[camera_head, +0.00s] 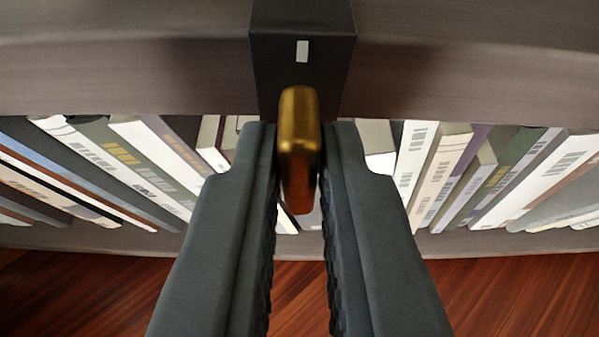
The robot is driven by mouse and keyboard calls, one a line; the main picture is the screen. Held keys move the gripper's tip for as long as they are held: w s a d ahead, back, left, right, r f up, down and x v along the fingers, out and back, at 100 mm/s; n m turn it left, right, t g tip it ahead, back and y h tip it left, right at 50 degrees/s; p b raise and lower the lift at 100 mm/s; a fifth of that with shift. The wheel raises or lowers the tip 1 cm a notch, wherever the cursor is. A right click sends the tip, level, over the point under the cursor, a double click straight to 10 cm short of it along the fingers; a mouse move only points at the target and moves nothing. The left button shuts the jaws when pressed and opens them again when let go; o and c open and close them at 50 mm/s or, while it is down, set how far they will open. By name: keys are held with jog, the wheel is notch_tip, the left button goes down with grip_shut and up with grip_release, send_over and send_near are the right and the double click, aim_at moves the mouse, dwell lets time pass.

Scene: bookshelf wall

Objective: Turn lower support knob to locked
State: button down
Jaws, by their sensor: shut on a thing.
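The support knob (299,135) is a gold, rounded bar at the middle of the view. It stands out from a dark mounting block (303,20) on the shelf edge. Its long side runs up and down in the picture, in line with a small pale mark (302,51) on the block above it. My gripper (298,145) has its two dark fingers on either side of the knob, shut on its lower part. The fingers partly hide the knob's sides. No label for the locked position can be read.
A grey-brown shelf board (130,65) runs across the top. Rows of books stand behind the fingers at left (120,165) and right (480,175). A lower shelf edge (490,242) and a reddish wood floor (520,290) lie below them.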

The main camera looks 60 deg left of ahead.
dwell(0.4)
jog(key=c, duration=1.5)
grip_release()
jog(key=shift+d, duration=0.1)
jog(key=v, duration=1.7)
jog(key=shift+d, duration=0.15)
jog(key=shift+w, duration=0.1)
